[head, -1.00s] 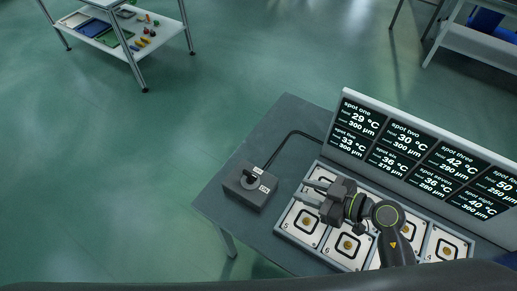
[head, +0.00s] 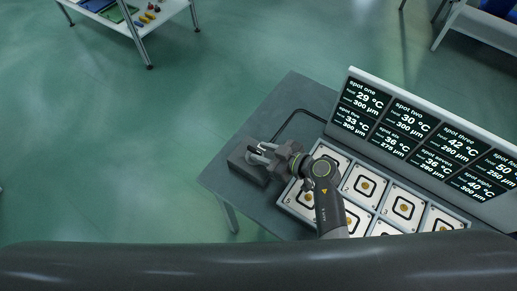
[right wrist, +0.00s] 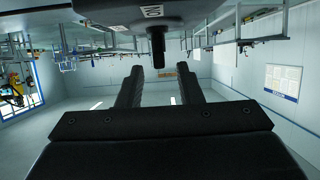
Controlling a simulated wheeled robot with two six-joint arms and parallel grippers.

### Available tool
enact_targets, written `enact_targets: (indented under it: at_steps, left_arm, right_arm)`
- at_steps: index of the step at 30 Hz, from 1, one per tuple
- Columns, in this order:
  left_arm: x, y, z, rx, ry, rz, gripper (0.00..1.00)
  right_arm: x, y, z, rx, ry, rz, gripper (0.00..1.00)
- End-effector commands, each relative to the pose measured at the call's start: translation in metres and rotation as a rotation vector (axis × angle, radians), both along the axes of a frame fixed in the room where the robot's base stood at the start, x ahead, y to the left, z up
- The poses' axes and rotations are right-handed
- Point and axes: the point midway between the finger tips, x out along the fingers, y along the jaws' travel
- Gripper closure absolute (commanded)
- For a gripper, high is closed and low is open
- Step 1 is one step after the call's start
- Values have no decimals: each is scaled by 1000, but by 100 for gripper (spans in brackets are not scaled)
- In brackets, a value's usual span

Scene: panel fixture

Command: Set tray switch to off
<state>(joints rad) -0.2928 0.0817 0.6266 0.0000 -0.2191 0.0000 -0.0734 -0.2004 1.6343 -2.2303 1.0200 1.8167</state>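The dark switch box (head: 240,158) sits on the left part of the grey table, with a black cable at its back. My right gripper (head: 257,152) is over the box and hides most of its top. In the right wrist view the gripper's two fingers (right wrist: 158,88) are apart with nothing between their tips. There the box (right wrist: 115,10) fills the top edge, with a white label that reads ON upside down. Its dark switch handle (right wrist: 157,47) points down in the picture, in line with the gap between the fingers. Which setting it points to is unclear. My left gripper is not in view.

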Motion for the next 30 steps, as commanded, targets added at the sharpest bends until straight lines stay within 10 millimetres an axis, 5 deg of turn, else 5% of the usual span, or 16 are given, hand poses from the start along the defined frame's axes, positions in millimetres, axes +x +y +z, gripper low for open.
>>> enact_targets:
  at_steps: [16,24,30]
  left_arm:
    - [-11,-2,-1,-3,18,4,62]
    - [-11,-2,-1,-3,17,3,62]
    - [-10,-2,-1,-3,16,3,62]
  right_arm:
    - [11,16,-8,0,0,0,67]
    - [11,15,-8,0,0,0,100]
    - [11,15,-8,-1,0,2,100]
